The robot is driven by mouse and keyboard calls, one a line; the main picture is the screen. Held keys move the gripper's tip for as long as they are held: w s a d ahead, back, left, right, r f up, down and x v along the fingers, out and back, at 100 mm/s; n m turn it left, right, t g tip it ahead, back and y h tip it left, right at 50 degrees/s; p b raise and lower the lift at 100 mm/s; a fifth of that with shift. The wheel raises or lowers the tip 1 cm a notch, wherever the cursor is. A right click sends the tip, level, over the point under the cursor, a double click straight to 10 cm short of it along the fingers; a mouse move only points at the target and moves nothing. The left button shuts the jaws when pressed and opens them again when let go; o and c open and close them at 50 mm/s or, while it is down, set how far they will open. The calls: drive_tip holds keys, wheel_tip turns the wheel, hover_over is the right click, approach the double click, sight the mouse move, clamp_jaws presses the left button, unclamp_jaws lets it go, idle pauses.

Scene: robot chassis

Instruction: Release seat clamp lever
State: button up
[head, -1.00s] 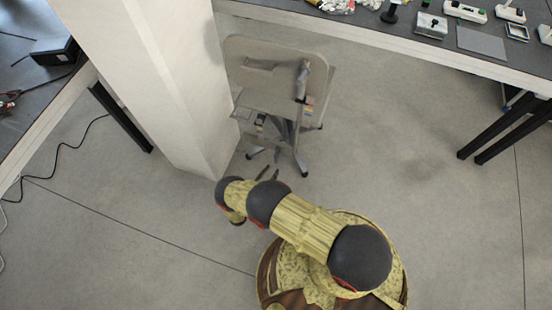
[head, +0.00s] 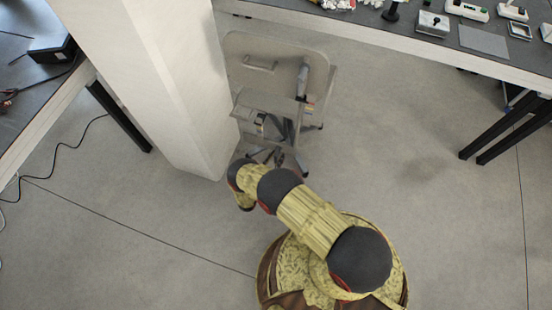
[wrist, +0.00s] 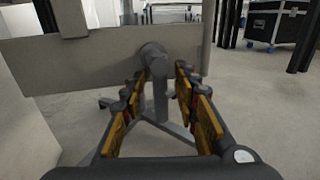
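A grey seat on a post with spread legs stands beside the white pillar in the head view; its upper panel (head: 243,50) is upright. In the wrist view a flat grey panel edge (wrist: 80,65) crosses the view, with a round grey knob (wrist: 154,62) at its lower middle, possibly the clamp lever's end. My gripper (wrist: 158,86) is open, its yellow-and-black fingers spread left and right below the knob, with nothing visibly held. Contact with the knob cannot be told. In the head view my gripper (head: 276,157) is small beneath the seat's front.
The white pillar (head: 165,80) stands close on the left of the seat. A workbench (head: 420,55) with devices runs along the back, with dark legs at right. Another table (head: 40,110) is at far left. The floor to the right is clear.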

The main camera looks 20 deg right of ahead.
drive_tip(key=shift+c, duration=0.4)
drive_tip(key=c, duration=0.6)
clamp_jaws()
drive_tip(key=shift+w, duration=0.1)
